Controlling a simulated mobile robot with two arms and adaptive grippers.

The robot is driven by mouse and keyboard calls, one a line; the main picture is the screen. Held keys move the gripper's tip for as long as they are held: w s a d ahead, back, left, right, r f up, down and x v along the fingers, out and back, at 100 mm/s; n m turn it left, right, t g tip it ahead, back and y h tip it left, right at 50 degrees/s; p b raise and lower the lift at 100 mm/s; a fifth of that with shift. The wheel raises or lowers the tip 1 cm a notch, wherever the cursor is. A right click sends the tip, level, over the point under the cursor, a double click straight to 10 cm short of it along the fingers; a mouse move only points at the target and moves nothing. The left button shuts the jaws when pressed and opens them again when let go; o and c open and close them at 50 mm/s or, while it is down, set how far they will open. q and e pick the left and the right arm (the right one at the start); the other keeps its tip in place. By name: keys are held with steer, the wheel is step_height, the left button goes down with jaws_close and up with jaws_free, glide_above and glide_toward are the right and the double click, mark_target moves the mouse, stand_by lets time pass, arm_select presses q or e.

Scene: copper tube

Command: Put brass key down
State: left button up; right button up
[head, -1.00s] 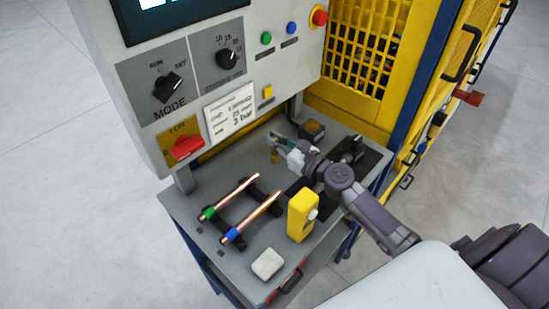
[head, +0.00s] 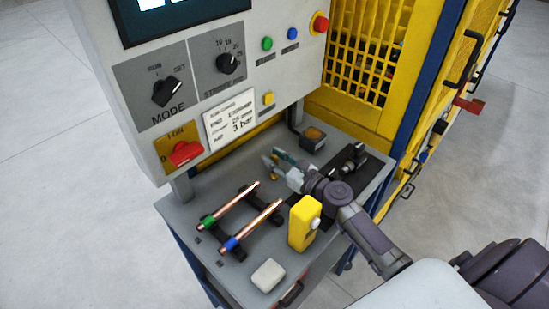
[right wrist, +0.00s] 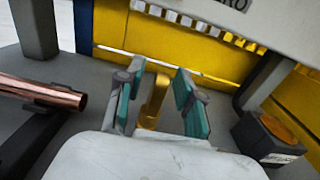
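The brass key (right wrist: 153,98) stands up between the two fingers of my right gripper (right wrist: 162,98) in the right wrist view. The teal-padded fingers are apart, with a gap on each side of the key. In the head view my right gripper (head: 277,162) is low over the back of the grey bench (head: 182,212), below the control panel. The key is small there and its lower end is hard to make out. My left gripper is not in view.
Two copper tubes (head: 235,203) lie on black supports left of the gripper; one tube end shows in the right wrist view (right wrist: 40,92). A yellow device (head: 302,224) and a white block (head: 267,275) are in front. A dark box with an orange top (head: 313,138) stands behind.

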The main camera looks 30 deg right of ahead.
steer(key=shift+r, duration=0.15)
steer(key=b+v, duration=0.1)
steer(key=v, duration=0.4)
steer(key=b+v, duration=0.1)
steer(key=v, duration=0.4)
steer(key=shift+s+d+f+b, duration=0.15)
steer(key=shift+s+f+b, duration=0.05)
steer(key=shift+s+b, duration=0.1)
steer(key=shift+s+d+r, duration=0.15)
steer(key=shift+s+d, duration=0.05)
steer(key=shift+s, duration=0.4)
steer(key=shift+s, duration=0.1)
